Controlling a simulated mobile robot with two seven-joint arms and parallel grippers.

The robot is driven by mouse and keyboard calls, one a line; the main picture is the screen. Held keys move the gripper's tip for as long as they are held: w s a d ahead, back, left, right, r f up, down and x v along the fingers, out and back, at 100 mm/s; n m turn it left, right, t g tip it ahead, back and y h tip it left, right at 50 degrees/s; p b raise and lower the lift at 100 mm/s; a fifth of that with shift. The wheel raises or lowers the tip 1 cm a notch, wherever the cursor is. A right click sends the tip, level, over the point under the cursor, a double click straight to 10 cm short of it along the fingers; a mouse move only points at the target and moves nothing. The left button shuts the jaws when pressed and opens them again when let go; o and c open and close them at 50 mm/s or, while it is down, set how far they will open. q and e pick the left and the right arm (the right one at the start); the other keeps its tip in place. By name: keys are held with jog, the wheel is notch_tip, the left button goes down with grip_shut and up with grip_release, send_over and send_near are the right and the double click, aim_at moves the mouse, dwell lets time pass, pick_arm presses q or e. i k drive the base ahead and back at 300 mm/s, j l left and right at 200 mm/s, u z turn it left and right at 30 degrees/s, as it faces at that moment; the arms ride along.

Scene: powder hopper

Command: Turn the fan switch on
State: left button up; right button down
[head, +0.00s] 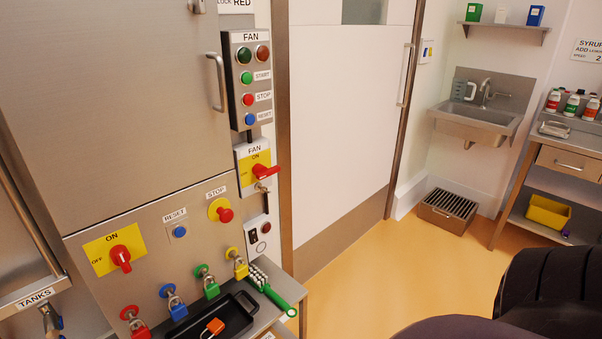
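The fan switch (264,171) is a red rotary handle on a yellow plate under a "FAN" label, with "ON" at the top and "OFF" at the left. Its handle sticks out to the right in the picture. Above it, the fan button panel (247,95) has a green and a red lamp, and buttons labelled START, STOP and RESET. Neither of my grippers is in view. A dark rounded part at the lower right looks like my own arm.
A steel cabinet panel on the left carries another red on/off switch (122,257), a stop button (222,212) and a reset button (179,231). Several coloured padlocks hang below, above a black tray (246,298) with a green-handled brush (277,297) beside it. Floor at centre is clear.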

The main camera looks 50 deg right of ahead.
aim_at(261, 171)
jog(key=z, duration=1.3)
jog(key=u, duration=0.75)
jog(key=l+u, duration=0.15)
jog(key=u, duration=0.25)
jog(key=l+u, duration=0.15)
jog(key=u, duration=0.25)
jog(key=l+u, duration=0.15)
jog(key=u, duration=0.2)
jog(key=l+u, duration=0.35)
jog(key=k+l+u, duration=0.15)
jog(key=l+u, duration=0.2)
jog(key=k+l+u, duration=0.25)
jog(key=l, duration=0.2)
jog(key=k+l+u, duration=0.1)
jog(key=l+u, duration=0.15)
jog(key=l, duration=0.15)
jog(key=k+l+u, duration=0.3)
jog(key=k+l, duration=0.25)
jog(key=k+l+u, duration=0.1)
jog(key=k+l, duration=0.5)
jog(key=l, duration=0.15)
